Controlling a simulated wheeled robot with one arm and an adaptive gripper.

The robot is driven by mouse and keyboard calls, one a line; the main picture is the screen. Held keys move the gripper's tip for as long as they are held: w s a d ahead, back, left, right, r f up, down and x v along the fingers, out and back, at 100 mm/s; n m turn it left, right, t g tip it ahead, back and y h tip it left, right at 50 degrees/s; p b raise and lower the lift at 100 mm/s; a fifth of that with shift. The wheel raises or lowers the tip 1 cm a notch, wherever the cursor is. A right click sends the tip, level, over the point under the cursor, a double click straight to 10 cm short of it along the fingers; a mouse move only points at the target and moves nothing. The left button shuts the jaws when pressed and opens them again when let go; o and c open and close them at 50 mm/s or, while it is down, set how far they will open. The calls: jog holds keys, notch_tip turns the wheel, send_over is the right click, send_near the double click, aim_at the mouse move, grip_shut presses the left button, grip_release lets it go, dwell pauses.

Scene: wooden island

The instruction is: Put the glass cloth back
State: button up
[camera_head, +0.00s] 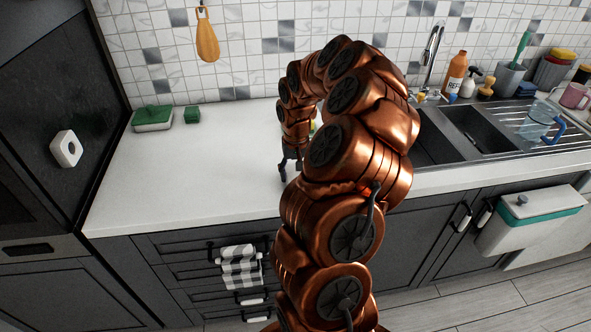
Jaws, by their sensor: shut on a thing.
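My gripper (288,170) is small and dark at the end of my copper arm, low over the counter near its front edge. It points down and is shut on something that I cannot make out. A black-and-white checked cloth (240,272) hangs over a drawer handle on the cabinet front, below and left of my gripper and apart from it. I cannot tell whether this is the glass cloth; no other cloth shows clearly. My arm hides part of the counter, with a small green-yellow patch behind it.
The white counter (190,165) is clear on the left, with a green-lidded box (152,118) and a green sponge (192,115) at the back. The sink (475,128) is at right, with bottles and a blue-handled jug (540,120). A white bin (530,215) hangs on the cabinet.

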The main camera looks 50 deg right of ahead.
aim_at(296, 174)
jog(key=o, duration=1)
notch_tip(296, 174, up, 12)
jog(key=b, duration=0.3)
